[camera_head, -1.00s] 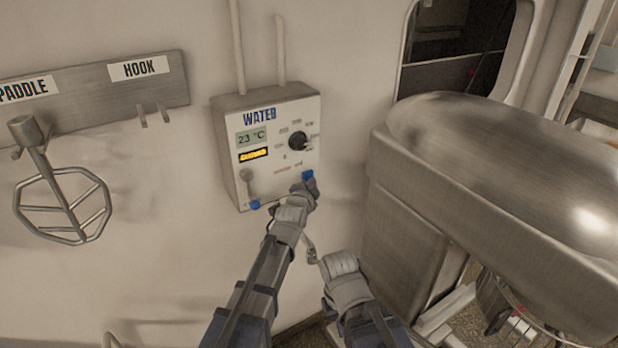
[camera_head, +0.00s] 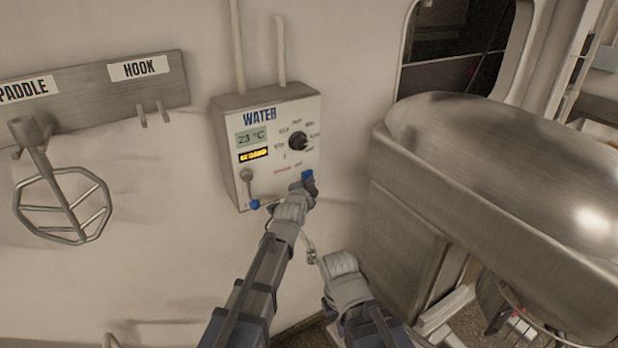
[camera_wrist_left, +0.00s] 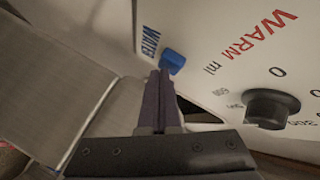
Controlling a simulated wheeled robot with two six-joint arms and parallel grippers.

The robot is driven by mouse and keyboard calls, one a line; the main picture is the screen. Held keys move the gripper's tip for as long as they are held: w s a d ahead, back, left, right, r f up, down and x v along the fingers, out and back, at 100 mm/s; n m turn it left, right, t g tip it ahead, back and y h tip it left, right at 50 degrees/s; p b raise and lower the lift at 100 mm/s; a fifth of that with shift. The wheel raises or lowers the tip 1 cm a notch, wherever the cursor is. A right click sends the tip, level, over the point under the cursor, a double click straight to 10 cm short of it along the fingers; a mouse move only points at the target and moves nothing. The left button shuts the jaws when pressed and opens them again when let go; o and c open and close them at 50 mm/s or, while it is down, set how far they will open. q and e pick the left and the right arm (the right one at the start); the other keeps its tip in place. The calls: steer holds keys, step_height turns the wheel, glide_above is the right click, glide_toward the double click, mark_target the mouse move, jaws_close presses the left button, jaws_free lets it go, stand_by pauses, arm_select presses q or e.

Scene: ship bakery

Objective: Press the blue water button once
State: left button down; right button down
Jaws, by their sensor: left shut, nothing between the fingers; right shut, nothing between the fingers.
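The white water panel (camera_head: 279,150) is fixed to the wall, with a display reading 23 °C and a black dial (camera_head: 298,141). The blue water button (camera_head: 307,175) is at its lower right and also shows in the left wrist view (camera_wrist_left: 173,62), beside a "WATER" label. My left gripper (camera_head: 309,187) is shut and empty, its tips right at the button; in the left wrist view the tips (camera_wrist_left: 160,72) appear at its near edge. I cannot tell whether they touch or press it. My right gripper (camera_head: 312,256) is shut, lower down, away from the panel.
A lever with a blue tip (camera_head: 254,204) is at the panel's lower left. A large metal mixer (camera_head: 500,190) stands close on the right. A paddle (camera_head: 64,200) hangs on a labelled rack (camera_head: 95,95) at left. Bare wall lies between paddle and panel.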

arm_select(q)
steer(key=shift+w+a, duration=0.15)
steer(key=shift+w, duration=0.05)
stand_by(0.5)
steer(key=shift+s+d, duration=0.5)
steer(key=shift+s, duration=0.3)
steer(key=s+d, duration=0.1)
steer(key=s, duration=0.1)
steer(key=s+d, duration=0.1)
steer(key=s, duration=0.1)
steer(key=shift+d, duration=0.4)
stand_by(0.4)
